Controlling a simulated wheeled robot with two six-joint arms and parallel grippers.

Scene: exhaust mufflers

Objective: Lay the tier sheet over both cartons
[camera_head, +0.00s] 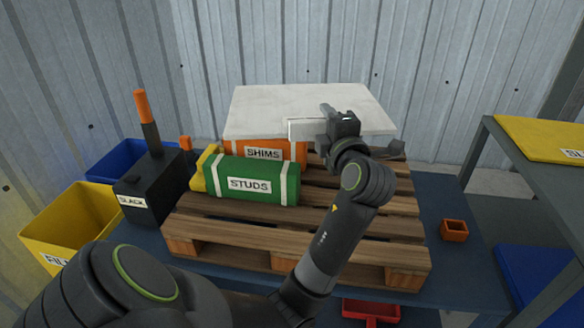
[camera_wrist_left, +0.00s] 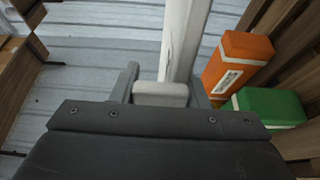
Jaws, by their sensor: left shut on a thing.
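The pale grey tier sheet (camera_head: 270,107) is a flat panel, seen behind and above the orange carton in the head view. My left gripper (camera_head: 338,122) is shut on its near edge; the sheet shows edge-on between the fingers in the left wrist view (camera_wrist_left: 185,35). The orange SHIMS carton (camera_head: 262,152) stands on the pallet, its top partly hidden by the sheet. The green STUDS carton (camera_head: 225,170) lies in front of it, uncovered. Both cartons also show right of the fingers in the wrist view. I cannot tell whether the sheet touches the orange carton. My right gripper is not in view.
The wooden pallet (camera_head: 235,232) rests on a blue table (camera_head: 455,278). A black SLACK box (camera_head: 150,190) with an orange-tipped post stands left of the cartons. Yellow (camera_head: 75,218) and blue bins are at left. A small orange box (camera_head: 454,230) and a grey rack are at right.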

